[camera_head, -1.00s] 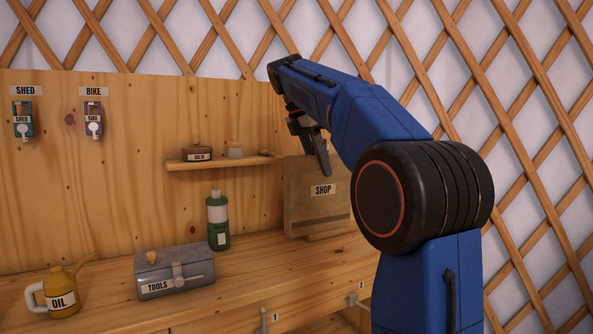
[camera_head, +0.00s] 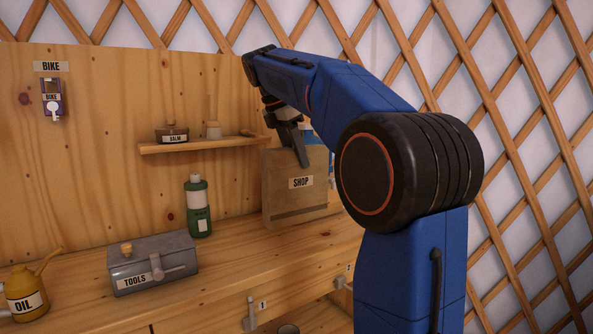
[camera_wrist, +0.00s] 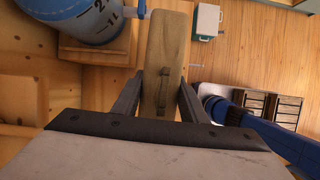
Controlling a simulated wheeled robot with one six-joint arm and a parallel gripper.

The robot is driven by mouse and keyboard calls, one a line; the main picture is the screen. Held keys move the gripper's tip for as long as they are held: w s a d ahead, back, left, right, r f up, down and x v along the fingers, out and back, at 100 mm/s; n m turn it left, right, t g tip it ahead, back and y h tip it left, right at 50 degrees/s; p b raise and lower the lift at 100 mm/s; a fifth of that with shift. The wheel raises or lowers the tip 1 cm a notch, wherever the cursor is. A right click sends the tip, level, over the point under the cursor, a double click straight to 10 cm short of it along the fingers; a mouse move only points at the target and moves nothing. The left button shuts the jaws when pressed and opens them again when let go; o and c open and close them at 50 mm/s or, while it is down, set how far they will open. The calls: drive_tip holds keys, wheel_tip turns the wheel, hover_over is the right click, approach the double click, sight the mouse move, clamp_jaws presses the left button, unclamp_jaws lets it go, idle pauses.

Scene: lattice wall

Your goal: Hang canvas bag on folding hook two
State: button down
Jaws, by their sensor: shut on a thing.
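The canvas bag (camera_head: 290,202), tan with a SHOP label, is upright at the right part of the bench in the head view. My gripper (camera_head: 303,162) is at its top edge, pointing down. In the wrist view my gripper (camera_wrist: 160,100) is shut on the bag (camera_wrist: 166,45), whose narrow top lies between the fingers. I cannot tell if its base touches the bench. Folding hook two (camera_head: 341,282) is a small grey fitting on the bench's front edge, partly beside my arm; its label is hard to read. Folding hook one (camera_head: 250,314) is left of it, marked 1.
A blue jug (camera_wrist: 85,22) is close beside the bag, and shows behind it in the head view. A green bottle (camera_head: 199,208), a grey TOOLS box (camera_head: 153,265) and a yellow OIL can (camera_head: 26,293) stand on the bench (camera_head: 230,265). A shelf (camera_head: 200,145) is left above the bag.

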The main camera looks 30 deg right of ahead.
sight(297, 174)
drive_tip(key=shift+f, duration=2.5)
drive_tip(key=shift+f, duration=0.2)
drive_tip(key=c, duration=1.1)
unclamp_jaws()
